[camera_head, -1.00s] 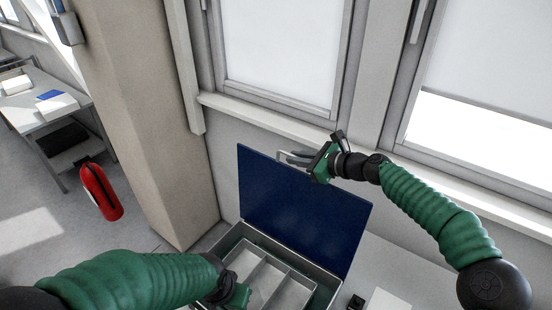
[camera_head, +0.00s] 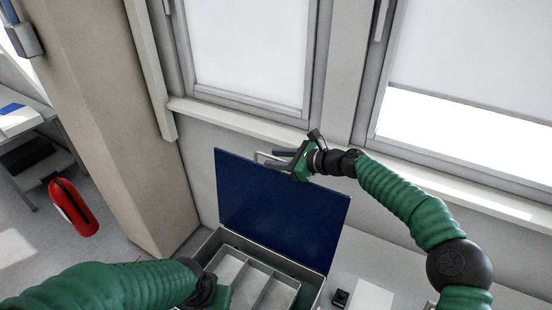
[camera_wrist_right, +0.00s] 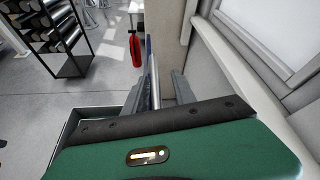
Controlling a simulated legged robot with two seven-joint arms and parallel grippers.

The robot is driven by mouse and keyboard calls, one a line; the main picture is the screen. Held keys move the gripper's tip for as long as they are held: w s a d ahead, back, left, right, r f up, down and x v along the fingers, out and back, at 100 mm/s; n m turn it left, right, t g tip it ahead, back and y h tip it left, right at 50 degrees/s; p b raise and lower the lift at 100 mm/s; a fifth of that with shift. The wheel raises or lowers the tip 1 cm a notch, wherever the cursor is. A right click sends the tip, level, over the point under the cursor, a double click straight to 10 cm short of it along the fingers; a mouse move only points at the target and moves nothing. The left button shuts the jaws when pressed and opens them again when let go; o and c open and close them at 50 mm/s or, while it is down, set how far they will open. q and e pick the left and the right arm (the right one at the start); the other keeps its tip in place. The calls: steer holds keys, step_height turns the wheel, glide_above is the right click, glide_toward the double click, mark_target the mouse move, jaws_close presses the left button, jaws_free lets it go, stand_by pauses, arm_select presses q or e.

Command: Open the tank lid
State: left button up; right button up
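The blue tank lid (camera_head: 275,215) stands raised, nearly upright, at the back of the grey metal tank (camera_head: 310,283).
The tank holds a light divided tray (camera_head: 255,280). A small black object (camera_head: 341,298) and a white sheet (camera_head: 372,298) lie right of it. Windows and a sill (camera_head: 240,122) are behind the lid. A pillar (camera_head: 115,130) and red extinguisher (camera_head: 74,208) are at left.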

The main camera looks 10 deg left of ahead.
steer(key=shift+r, duration=0.1)
steer(key=b+v, duration=0.3)
steer(key=v, duration=0.2)
steer(key=f+b+v, duration=0.1)
steer(key=b+v, duration=0.1)
steer(key=v, duration=0.1)
steer(key=shift+s+d+r+b, duration=0.1)
steer(key=shift+d+r+b, duration=0.05)
steer(key=shift+d+b, duration=0.2)
steer(key=b+v, duration=0.2)
steer(key=v, duration=0.6)
steer(key=shift+r, duration=0.15)
steer(key=shift+s+d+r, duration=0.1)
steer(key=shift+d+r, duration=0.15)
steer(key=shift+d, duration=0.05)
steer(key=shift+a, duration=0.1)
steer(key=shift+a, duration=0.15)
